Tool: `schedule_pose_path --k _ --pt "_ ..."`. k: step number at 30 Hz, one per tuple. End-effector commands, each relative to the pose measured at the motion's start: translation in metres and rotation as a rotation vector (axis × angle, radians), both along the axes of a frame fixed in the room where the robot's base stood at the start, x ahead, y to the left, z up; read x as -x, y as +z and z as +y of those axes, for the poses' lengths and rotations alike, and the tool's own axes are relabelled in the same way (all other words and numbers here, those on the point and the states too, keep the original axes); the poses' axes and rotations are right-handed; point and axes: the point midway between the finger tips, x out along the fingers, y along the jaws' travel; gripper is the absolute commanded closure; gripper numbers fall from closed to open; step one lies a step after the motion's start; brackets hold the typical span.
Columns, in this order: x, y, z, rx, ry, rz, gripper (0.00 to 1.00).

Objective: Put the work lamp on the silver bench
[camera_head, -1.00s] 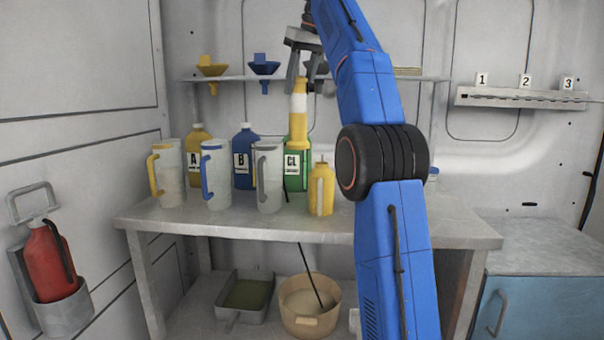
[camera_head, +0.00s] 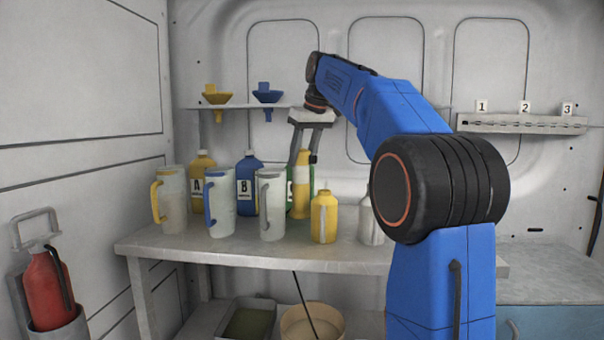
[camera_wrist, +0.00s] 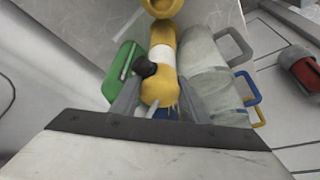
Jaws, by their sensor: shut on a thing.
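The work lamp (camera_head: 301,185), yellow with a white band, is upright between the fingers of my gripper (camera_head: 303,158). In the wrist view the lamp (camera_wrist: 162,53) shows between both fingers of my gripper (camera_wrist: 160,100), which is shut on it. A black knob shows on its side. The lamp is over the grey, silver-looking bench (camera_head: 270,250), in front of the green bottle (camera_head: 313,180). I cannot tell whether its foot touches the bench top.
Clear jugs (camera_head: 221,205) stand close to the left of the lamp, and a small yellow bottle (camera_head: 324,218) stands in front to its right. Bottles A (camera_head: 199,190) and B (camera_head: 248,185) stand behind. A shelf with funnels (camera_head: 217,96) runs above. My arm hides the bench's right part.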

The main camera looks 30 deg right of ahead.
Motion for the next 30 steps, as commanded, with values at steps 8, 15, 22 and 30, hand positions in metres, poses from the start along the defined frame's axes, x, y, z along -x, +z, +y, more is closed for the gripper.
schedule_pose_path --k 8,15,22,30 --pt "0.001 -0.019 0.000 0.000 0.000 -0.001 1.00" --pt "0.000 -0.046 0.000 0.000 0.001 0.000 1.00" --pt "0.000 -0.048 0.000 0.001 0.001 -0.002 1.00" --pt "0.000 -0.051 0.000 0.000 0.000 -0.001 0.45"
